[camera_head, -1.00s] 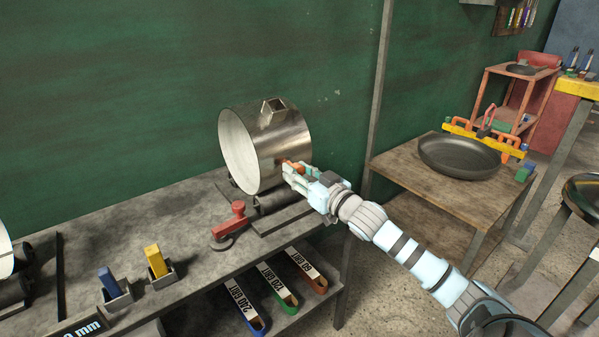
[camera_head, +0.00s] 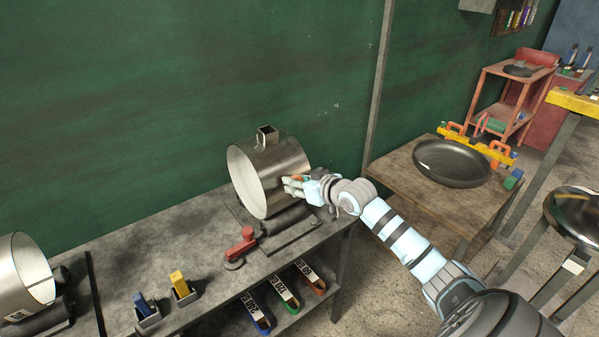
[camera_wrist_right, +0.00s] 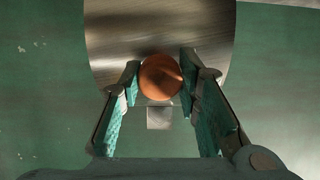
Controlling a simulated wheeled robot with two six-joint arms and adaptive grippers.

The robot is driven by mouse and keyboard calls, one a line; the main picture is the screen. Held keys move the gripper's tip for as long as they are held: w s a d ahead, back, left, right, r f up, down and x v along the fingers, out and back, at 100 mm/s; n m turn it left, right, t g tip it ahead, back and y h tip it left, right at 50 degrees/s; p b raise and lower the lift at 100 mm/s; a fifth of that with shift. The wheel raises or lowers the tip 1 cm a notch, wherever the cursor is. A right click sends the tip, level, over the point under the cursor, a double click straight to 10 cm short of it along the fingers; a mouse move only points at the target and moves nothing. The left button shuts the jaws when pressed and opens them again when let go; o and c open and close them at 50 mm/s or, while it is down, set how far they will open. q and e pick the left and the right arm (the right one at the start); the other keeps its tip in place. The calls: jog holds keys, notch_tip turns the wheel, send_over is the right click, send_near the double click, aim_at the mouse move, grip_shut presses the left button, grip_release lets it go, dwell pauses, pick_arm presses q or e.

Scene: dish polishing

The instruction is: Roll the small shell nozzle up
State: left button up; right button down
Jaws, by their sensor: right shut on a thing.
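The small shell (camera_head: 285,157) is a shiny open metal cylinder lying on its side on dark rollers on the bench. Its short square nozzle (camera_head: 267,136) stands up from the top of the shell. My right gripper (camera_head: 291,186) is at the shell's right-hand side, shut on a round orange knob (camera_wrist_right: 160,77). In the right wrist view the knob sits between the two fingers, in front of the shell's metal wall (camera_wrist_right: 205,35). My left gripper is not in view.
A red clamp (camera_head: 240,244) stands before the shell. Blue (camera_head: 141,304) and yellow (camera_head: 179,283) blocks sit in holders on the bench (camera_head: 215,290). Another metal shell (camera_head: 22,275) lies at far left. A dark round dish (camera_head: 452,163) rests on the wooden table at right.

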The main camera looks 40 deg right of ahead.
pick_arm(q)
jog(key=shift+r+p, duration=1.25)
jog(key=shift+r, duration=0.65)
pick_arm(e)
jog(key=shift+w+r+g, duration=0.25)
jog(key=shift+r+g, duration=0.05)
jog(key=shift+r, duration=0.25)
jog(key=shift+w+r+g, duration=0.25)
jog(key=shift+r+g, duration=0.05)
jog(key=shift+r, duration=0.25)
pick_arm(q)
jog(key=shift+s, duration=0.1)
pick_arm(e)
jog(key=c, duration=1.2)
grip_release()
jog(key=shift+f, duration=0.1)
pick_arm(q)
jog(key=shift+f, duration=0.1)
pick_arm(e)
jog(key=shift+s, duration=0.15)
jog(key=v, duration=0.7)
jog(key=shift+s, duration=0.1)
